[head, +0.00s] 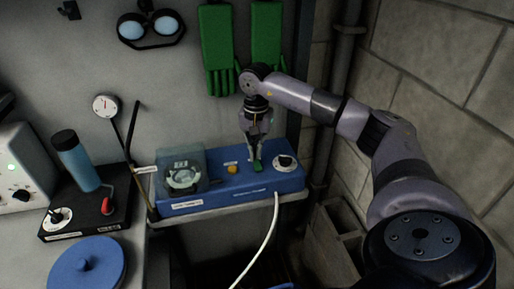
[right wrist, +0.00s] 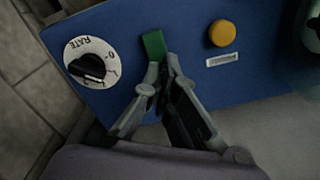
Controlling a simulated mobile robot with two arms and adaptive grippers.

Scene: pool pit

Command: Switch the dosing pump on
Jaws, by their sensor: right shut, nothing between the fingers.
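The dosing pump is a blue box (head: 235,195) on a shelf, with a clear-covered pump head (head: 183,178) at its left end. A green switch-like piece (head: 258,165) stands on its top and also shows in the right wrist view (right wrist: 154,47). Beside it are an orange button or lamp (right wrist: 222,33) and a white RATE dial with a black knob (right wrist: 88,66). My right gripper (head: 255,158) is shut and empty, pointing down, its tips at the near end of the green piece. I cannot tell whether they touch. My left gripper is out of view.
A pale hose (head: 268,235) hangs from the pump's front. To the left are a black box (head: 90,225) with a red-handled control, a blue bottle (head: 77,160) and a blue lid (head: 88,265). Green gloves (head: 216,45) and goggles hang behind. A block wall (head: 440,90) bounds the right.

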